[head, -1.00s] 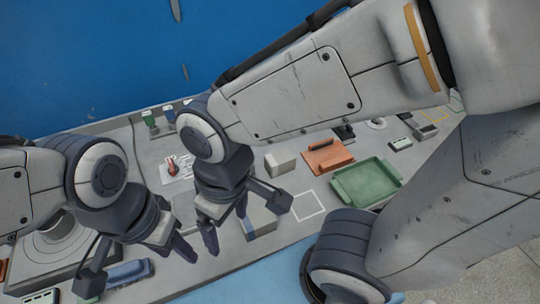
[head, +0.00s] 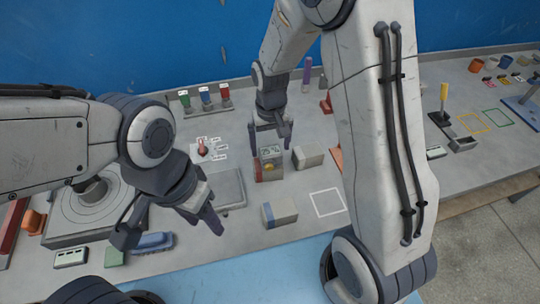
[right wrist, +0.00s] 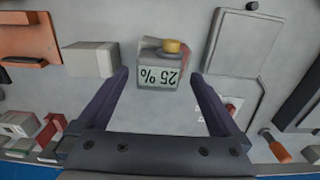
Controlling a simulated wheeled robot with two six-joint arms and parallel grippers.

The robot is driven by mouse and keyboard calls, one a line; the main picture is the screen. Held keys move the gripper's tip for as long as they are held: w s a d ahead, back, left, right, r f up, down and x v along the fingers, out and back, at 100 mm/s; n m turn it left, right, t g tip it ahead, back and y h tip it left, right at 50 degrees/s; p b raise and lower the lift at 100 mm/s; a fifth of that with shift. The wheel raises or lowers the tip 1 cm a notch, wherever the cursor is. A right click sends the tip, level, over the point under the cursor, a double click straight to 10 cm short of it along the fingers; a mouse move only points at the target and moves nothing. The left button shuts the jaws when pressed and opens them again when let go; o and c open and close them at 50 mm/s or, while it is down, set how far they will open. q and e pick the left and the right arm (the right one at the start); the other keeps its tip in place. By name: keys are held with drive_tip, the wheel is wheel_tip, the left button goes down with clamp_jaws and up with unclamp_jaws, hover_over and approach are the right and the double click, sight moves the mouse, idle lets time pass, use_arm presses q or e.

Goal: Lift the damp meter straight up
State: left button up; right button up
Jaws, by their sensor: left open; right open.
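The damp meter is a small grey box (head: 269,168) with a green display, a yellow knob and a red side part. It stands upright on the worktop in the head view. In the right wrist view the meter (right wrist: 157,80) reads "25 %" and appears between the two fingers. My right gripper (head: 271,148) is open and points down just over the meter, a finger to either side. I cannot tell whether a finger touches it. My left gripper (head: 168,232) is open and empty, to the left, above the front of the worktop.
A pale block (head: 308,156) stands close to the meter's right. A grey flat plate (head: 229,188) lies to its left. A blue-ended block (head: 280,212) and a white square outline (head: 328,203) are in front. A red-handled switch (head: 203,147) is behind left.

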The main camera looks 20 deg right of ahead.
sight(271, 151)
drive_tip(key=f, duration=0.1)
drive_tip(key=f+p, duration=0.1)
drive_tip(key=f, duration=0.2)
drive_tip(key=shift+w+d+f+p, duration=0.1)
drive_tip(key=shift+w+f+p, duration=0.15)
drive_tip(key=shift+w+p, duration=0.1)
drive_tip(key=shift+f, duration=0.55)
clamp_jaws()
drive_tip(key=shift+r, duration=0.1)
